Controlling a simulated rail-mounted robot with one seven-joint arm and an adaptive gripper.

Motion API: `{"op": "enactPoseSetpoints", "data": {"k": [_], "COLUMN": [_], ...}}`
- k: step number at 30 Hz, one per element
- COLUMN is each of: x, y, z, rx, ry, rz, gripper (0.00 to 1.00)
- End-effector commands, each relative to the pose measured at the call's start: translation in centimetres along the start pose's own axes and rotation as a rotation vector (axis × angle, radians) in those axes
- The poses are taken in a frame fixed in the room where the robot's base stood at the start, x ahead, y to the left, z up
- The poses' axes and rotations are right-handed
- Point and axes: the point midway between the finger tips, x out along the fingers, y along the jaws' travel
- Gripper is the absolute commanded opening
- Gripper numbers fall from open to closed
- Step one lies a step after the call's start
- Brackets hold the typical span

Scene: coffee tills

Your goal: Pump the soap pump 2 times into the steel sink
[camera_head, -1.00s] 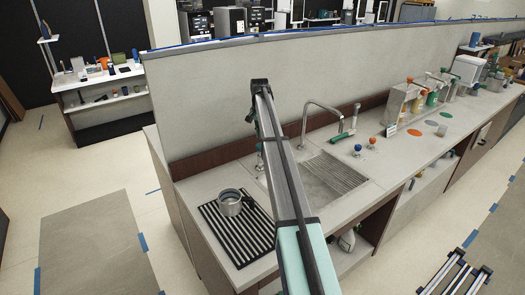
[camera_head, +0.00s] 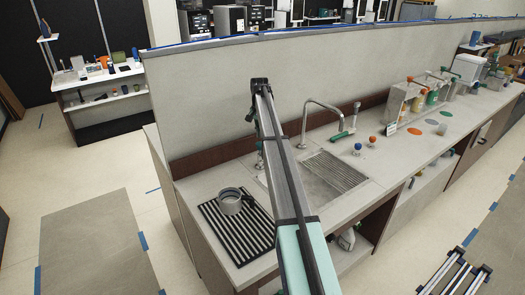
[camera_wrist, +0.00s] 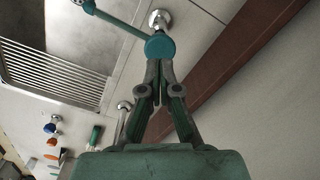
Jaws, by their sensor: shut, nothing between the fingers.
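The soap pump's round teal head (camera_wrist: 160,46) shows in the wrist view, with its teal spout pointing to the upper left, toward the sink. A chrome base shows just beyond the head. My gripper (camera_wrist: 157,99) is shut, its fingertips at the near edge of the pump head. I cannot tell whether they touch it. The steel sink (camera_wrist: 50,30) fills the upper left of the wrist view. In the head view the sink (camera_head: 325,190) lies right of my arm, which hides its left part; my fingertips cannot be made out there.
A blue knob (camera_head: 358,147) and an orange knob (camera_head: 372,140) stand to the right. A partition wall (camera_head: 210,105) runs behind the counter.

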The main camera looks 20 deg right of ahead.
Motion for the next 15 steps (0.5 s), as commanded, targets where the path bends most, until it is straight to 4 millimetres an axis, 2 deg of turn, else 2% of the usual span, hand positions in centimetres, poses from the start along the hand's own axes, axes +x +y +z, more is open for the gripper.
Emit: {"op": "enactPoseSetpoints", "data": {"k": [15], "x": [1.8], "y": [0.0], "z": [0.0], "rx": [0.000], "ry": [0.000], "rz": [0.000], "gripper": [0.00]}}
